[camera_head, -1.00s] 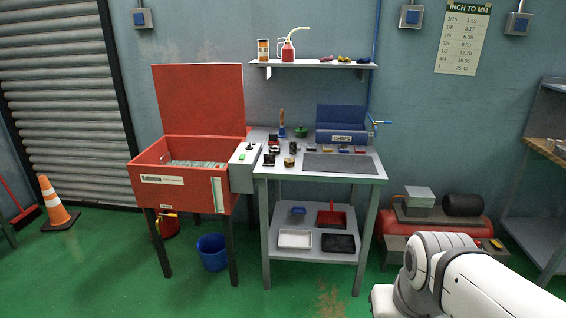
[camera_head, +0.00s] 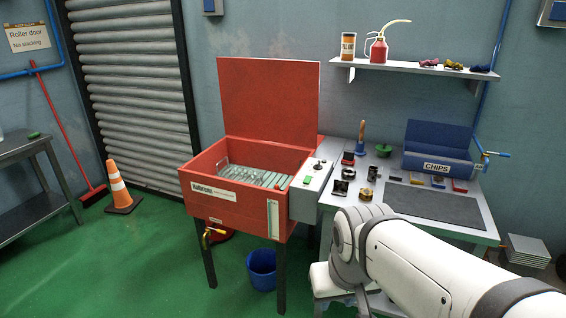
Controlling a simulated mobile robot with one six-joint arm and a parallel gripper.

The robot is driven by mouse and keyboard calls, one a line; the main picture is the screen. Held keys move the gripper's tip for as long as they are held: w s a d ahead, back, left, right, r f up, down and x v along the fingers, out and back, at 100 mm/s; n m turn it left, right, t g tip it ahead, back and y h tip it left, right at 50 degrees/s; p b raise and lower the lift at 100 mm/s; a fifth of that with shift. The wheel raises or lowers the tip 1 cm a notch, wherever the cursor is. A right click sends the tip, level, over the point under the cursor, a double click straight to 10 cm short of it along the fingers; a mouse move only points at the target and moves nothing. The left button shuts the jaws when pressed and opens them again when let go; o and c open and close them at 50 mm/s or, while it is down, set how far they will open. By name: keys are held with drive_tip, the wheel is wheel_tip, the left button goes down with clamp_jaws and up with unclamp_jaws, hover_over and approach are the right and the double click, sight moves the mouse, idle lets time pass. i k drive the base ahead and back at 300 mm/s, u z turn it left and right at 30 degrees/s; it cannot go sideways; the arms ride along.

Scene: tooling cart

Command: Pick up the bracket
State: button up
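Several small metal and dark parts stand on the left part of the grey bench top. They include a dark squarish part (camera_head: 340,188), a black-and-tan part (camera_head: 367,193) and a round metal part (camera_head: 372,173). One of these may be the bracket, but they are too small to tell which. My white arm reaches in from the lower right, in front of the bench. My gripper's fingers do not show.
An open red parts washer (camera_head: 236,200) stands left of the bench, its lid (camera_head: 268,100) raised. A dark mat (camera_head: 435,206) lies on the bench before a blue chips bin (camera_head: 437,165). A shelf (camera_head: 415,69) hangs above. A blue bucket (camera_head: 262,268) stands below.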

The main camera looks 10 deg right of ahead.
sight(341, 187)
drive_tip(key=u, duration=0.1)
drive_tip(key=i, duration=1.65)
drive_tip(key=z, duration=0.5)
drive_tip(key=k, duration=0.75)
drive_tip(key=z, duration=0.2)
drive_tip(key=i, duration=0.8)
drive_tip(key=u, duration=0.1)
